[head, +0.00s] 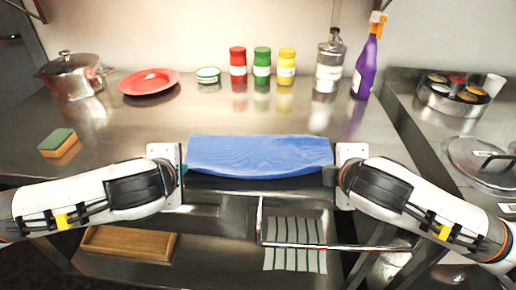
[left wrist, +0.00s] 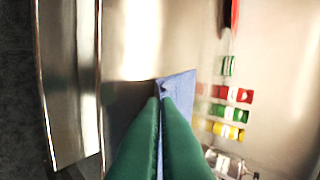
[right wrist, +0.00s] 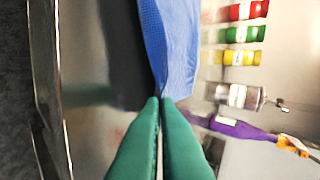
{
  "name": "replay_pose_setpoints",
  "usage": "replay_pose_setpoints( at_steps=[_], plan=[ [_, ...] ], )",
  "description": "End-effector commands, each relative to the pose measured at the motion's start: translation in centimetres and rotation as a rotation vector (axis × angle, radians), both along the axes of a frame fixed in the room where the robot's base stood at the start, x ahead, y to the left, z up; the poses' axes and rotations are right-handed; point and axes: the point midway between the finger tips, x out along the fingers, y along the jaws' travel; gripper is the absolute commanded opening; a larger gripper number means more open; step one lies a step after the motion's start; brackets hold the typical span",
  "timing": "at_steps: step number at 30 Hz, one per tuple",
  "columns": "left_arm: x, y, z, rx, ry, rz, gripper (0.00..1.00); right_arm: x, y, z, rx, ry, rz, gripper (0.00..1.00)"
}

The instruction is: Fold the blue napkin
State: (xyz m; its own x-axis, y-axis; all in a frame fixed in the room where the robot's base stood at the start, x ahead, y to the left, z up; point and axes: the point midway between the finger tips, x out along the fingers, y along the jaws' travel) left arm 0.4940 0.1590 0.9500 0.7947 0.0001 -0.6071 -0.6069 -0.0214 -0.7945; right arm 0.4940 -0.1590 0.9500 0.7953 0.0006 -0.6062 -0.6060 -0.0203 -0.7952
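The blue napkin (head: 258,154) is stretched between my two grippers at the front edge of the steel counter, with its near edge raised and a dark shadow under it. My left gripper (head: 183,172) is at the napkin's left side. In the left wrist view, its green fingers (left wrist: 161,99) are closed with blue cloth (left wrist: 178,84) between them. My right gripper (head: 331,175) is at the right side. In the right wrist view, its green fingers (right wrist: 161,99) pinch the edge of the cloth (right wrist: 172,45). The napkin's underside is hidden.
Red, green and yellow jars (head: 262,66), a glass dispenser (head: 329,65) and a purple spray bottle (head: 367,62) stand behind. A pot (head: 74,77), red plate (head: 149,81) and sponge (head: 58,141) are left.

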Motion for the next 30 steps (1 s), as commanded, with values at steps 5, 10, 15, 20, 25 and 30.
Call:
replay_pose_setpoints(
  at_steps=[5, 10, 15, 20, 25, 30],
  plan=[
    [-0.06, 0.03, -0.59, 0.0, -0.033, 0.001, 0.0, -0.07, -0.04, -0.62, -0.002, -0.031, 0.0, 0.0],
    [-0.06, 0.02, -0.54, -0.001, -0.036, 0.0, 0.0, -0.06, -0.03, -0.56, -0.002, -0.035, 0.0, 0.0],
    [-0.06, 0.01, -0.54, -0.001, -0.035, 0.0, 0.17, -0.07, -0.03, -0.57, -0.002, -0.034, 0.0, 0.17],
    [-0.05, 0.01, -0.53, -0.001, -0.035, 0.0, 0.4, -0.06, -0.02, -0.58, -0.002, -0.034, 0.0, 0.4],
    [-0.05, 0.0, -0.53, -0.001, -0.035, 0.0, 0.4, -0.06, -0.02, -0.58, -0.002, -0.033, 0.0, 0.4],
    [-0.18, -0.04, 0.09, -0.002, -0.036, -0.001, 0.4, -0.21, 0.08, 0.03, 0.002, -0.035, 0.002, 0.4]
  ],
)
